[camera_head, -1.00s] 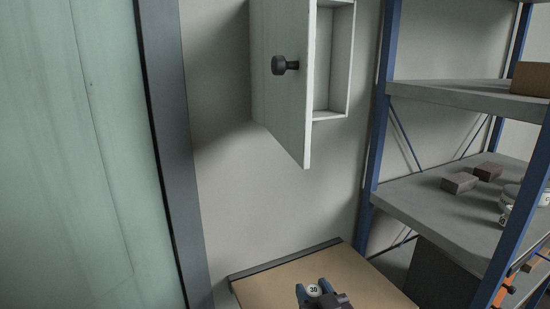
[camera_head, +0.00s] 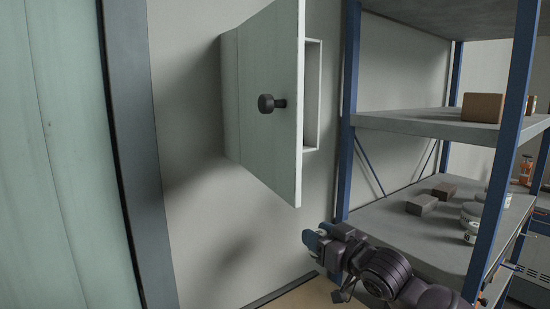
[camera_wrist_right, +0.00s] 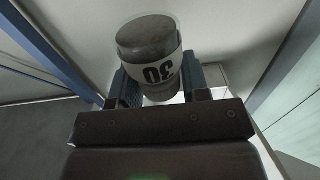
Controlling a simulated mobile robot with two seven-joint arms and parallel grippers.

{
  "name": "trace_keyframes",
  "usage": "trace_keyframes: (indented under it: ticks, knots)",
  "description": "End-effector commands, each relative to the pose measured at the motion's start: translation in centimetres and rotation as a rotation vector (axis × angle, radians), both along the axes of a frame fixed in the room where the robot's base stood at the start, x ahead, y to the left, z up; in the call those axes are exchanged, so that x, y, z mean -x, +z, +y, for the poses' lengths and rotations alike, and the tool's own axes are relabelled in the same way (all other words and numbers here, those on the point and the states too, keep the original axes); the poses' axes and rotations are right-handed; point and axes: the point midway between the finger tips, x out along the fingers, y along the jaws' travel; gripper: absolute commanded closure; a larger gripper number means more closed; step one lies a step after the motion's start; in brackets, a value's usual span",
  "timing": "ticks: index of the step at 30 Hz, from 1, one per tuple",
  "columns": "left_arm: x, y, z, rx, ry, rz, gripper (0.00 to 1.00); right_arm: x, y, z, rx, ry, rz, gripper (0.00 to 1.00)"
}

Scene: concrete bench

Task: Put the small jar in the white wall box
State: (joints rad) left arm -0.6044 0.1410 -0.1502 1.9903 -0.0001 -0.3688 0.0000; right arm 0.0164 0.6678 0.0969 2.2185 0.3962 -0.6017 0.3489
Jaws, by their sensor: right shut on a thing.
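The white wall box (camera_head: 229,95) hangs on the wall with its door (camera_head: 285,150) standing open toward me. The door carries a dark round knob (camera_head: 266,104) and hides most of the inside. A strip of the inside shows at the door's right edge. My right gripper (camera_head: 318,241) is below and slightly right of the door, apart from it. In the right wrist view it is shut on the small jar (camera_wrist_right: 147,40), which has a dark lid and a white label reading 30. In the head view I cannot make out the jar. My left gripper is out of view.
A blue-framed shelf rack (camera_head: 349,100) stands right of the box, close to my right arm. Its shelves hold a brown block (camera_head: 482,108), dark blocks (camera_head: 421,205) and jars. A dark upright post (camera_head: 137,150) is at left. The wall below the box is clear.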

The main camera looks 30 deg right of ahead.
Motion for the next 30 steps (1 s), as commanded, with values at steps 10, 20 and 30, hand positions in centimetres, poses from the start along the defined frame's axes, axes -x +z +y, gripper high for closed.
trace_keyframes:
  ticks: [10,20,30]
  knots:
    - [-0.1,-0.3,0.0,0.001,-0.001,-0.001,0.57,0.6,12.7,-2.4,0.012,0.100,-0.006,0.82]
    - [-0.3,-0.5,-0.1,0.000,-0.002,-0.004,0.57,4.5,24.9,-0.6,0.009,0.207,-0.005,0.82]
    - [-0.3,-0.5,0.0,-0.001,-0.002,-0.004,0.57,6.5,29.3,1.3,-0.001,0.250,0.000,0.82]
